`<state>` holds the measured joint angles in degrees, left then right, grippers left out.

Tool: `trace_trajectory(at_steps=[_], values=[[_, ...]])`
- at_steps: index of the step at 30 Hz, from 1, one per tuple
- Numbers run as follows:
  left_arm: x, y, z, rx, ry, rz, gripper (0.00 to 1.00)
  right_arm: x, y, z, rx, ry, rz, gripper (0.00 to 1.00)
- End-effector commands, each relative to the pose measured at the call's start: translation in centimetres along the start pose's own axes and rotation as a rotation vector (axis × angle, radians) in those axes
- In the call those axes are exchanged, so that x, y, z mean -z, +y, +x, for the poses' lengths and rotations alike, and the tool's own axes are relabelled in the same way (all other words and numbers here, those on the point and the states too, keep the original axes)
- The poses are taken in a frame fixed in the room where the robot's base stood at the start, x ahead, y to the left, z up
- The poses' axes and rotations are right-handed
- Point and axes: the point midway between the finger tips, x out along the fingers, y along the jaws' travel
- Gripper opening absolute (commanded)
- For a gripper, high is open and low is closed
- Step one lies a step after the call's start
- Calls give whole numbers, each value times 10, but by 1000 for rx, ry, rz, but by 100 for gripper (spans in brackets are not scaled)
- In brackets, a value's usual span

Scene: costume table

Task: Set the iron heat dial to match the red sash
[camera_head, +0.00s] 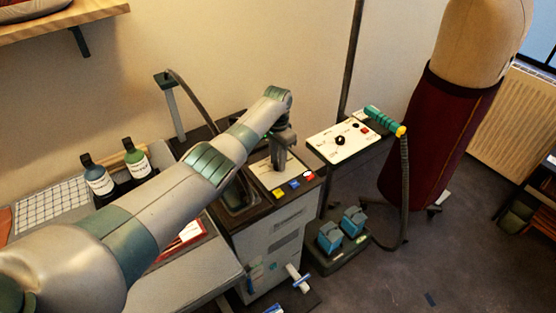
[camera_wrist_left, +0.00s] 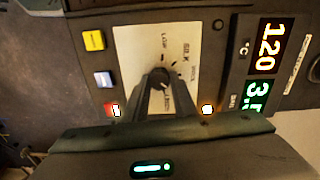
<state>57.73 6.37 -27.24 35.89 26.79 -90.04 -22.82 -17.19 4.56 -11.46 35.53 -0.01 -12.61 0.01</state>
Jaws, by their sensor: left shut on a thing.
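My left gripper (camera_head: 280,165) reaches down onto a pale control panel on top of a grey cabinet. In the left wrist view, its two fingers (camera_wrist_left: 160,84) are shut on a dark round dial (camera_wrist_left: 160,77). The dial plate (camera_wrist_left: 185,45) carries printed marks, including LOW and what looks like SILK. The dial's exact pointer position is hard to read behind the fingers. A dark red cloth (camera_head: 425,140), possibly the sash, wraps the lower part of a tan dress form (camera_head: 480,40) at the right. My right gripper is not in view.
Lit displays (camera_wrist_left: 268,47) stand opposite. A second white panel (camera_head: 342,141) with a black knob and a green-handled tool (camera_head: 383,119) is to the right. Two bottles (camera_head: 97,178) stand left.

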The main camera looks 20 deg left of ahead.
Motion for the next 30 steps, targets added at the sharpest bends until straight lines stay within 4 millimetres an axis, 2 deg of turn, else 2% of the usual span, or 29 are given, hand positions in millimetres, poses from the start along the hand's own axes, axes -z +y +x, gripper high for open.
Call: trace_trajectory(at_steps=[1, 2, 3, 4, 14, 19, 26, 30], values=[[1, 0, -1, 1, 3, 0, 2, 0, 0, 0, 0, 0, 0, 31], [1, 0, -1, 1, 3, 0, 32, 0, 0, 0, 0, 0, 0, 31], [1, 0, -1, 1, 3, 0, 41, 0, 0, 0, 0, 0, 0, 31], [1, 0, -1, 1, 2, 0, 43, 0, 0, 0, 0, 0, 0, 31], [0, 0, -1, 1, 1, -1, 43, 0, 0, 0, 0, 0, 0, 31], [1, -1, -8, 1, 3, 0, 43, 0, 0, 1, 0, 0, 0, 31], [1, -1, -34, 3, 4, 0, 43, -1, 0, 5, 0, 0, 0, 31], [1, -1, -60, 3, 5, 1, 43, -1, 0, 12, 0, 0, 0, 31]])
